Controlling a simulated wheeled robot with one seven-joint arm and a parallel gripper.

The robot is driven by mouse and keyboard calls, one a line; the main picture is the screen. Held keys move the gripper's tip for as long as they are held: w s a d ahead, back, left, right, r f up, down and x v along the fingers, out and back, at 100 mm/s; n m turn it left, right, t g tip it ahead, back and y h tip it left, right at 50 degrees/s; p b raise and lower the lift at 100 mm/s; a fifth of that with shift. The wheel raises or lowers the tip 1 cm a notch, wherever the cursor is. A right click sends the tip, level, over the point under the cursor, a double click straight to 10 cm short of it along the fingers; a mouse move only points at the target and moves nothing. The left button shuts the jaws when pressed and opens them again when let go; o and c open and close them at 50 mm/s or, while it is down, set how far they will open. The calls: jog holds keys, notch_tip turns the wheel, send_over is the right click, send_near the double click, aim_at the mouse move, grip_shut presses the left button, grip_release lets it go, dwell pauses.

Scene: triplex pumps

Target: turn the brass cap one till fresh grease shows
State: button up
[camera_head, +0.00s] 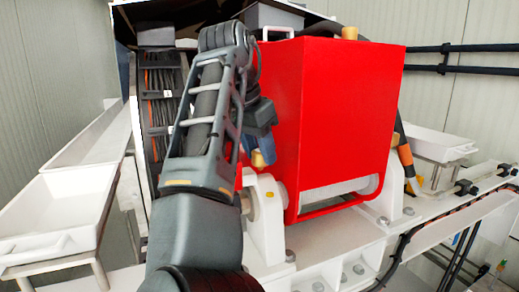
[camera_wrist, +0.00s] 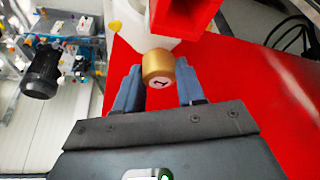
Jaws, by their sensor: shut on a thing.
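The brass cap one (camera_wrist: 158,67) shows in the wrist view as a rounded golden cap with a dark "1" on its pale end face. It sits in front of a white housing beside the red guard. My gripper (camera_wrist: 158,80) has its two blue fingers on either side of the cap and is shut on it. In the head view my gripper (camera_head: 258,148) is at the left side of the red guard, with the brass cap (camera_head: 258,159) just below the fingers. The cap's base and the far side of the fingers are hidden.
The large red guard (camera_head: 335,110) stands right beside my gripper. A white bearing block (camera_head: 265,225) with a shaft is below it. White trays (camera_head: 60,215) stand at the left and another (camera_head: 435,143) at the right. A dark motor (camera_wrist: 41,75) shows in the wrist view.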

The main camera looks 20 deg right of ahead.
dwell(0.3)
jog(key=o, duration=1)
jog(key=shift+o, duration=0.2)
jog(key=v, duration=0.7)
jog(key=shift+a+r+b, duration=0.15)
jog(key=shift+r+b, duration=0.25)
jog(key=shift+s, duration=0.1)
